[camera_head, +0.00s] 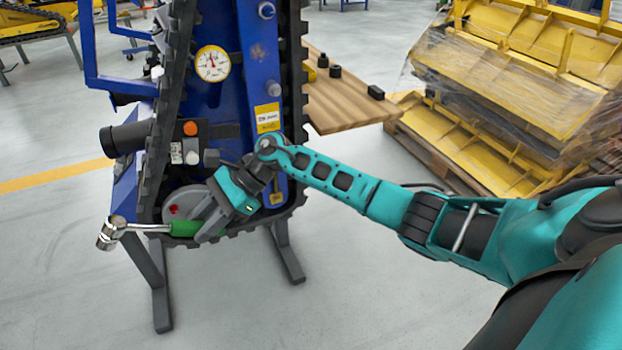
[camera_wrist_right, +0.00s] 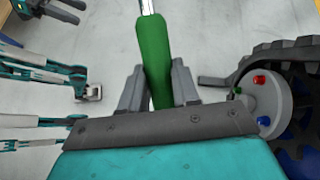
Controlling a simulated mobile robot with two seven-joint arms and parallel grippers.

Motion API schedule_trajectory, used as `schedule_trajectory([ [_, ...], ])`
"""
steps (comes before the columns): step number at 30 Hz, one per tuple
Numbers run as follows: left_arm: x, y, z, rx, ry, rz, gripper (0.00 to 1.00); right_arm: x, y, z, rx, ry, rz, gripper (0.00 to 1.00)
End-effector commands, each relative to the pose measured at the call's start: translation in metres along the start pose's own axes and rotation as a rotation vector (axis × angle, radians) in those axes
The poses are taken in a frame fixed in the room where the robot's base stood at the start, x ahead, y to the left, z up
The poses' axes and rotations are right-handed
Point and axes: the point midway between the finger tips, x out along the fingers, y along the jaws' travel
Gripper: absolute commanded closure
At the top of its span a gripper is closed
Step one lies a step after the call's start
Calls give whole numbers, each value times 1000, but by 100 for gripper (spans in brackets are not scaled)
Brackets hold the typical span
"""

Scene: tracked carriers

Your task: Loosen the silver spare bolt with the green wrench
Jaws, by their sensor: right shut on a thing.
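The green wrench has a green handle (camera_head: 186,228) and a silver socket head (camera_head: 108,233) that points left, in free air beside the blue carrier. My right gripper (camera_head: 207,225) is shut on the green handle, low in front of the carrier's track. The right wrist view shows the handle (camera_wrist_right: 153,60) between the two grey fingers, its silver shaft leaving the top edge. A grey disc (camera_wrist_right: 268,100) with red, green and blue bolts is to the right of the gripper there. I cannot make out which part is the silver spare bolt. My left gripper is not in view.
The blue carrier (camera_head: 232,60) with black track stands on grey legs, with a gauge (camera_head: 211,63) and a black cylinder (camera_head: 125,138) sticking out left. A wooden board (camera_head: 345,100) with dark parts is behind it. Yellow frames (camera_head: 510,90) are stacked right. The floor at lower left is clear.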

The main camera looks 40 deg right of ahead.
Motion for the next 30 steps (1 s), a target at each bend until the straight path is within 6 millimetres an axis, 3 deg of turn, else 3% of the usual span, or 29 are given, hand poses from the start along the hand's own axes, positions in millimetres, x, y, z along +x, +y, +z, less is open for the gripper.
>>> schedule_trajectory([
  [8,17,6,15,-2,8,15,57,-26,-33,-27,229,-175,-524,100],
  [15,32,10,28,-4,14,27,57,-79,-55,-70,320,-292,-1047,100],
  [21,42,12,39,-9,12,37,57,-141,-53,-121,303,-323,-1427,100],
  [27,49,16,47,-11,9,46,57,-186,-36,-160,269,-320,-1653,100],
  [30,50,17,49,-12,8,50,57,-199,-29,-170,258,-317,-1711,100],
])
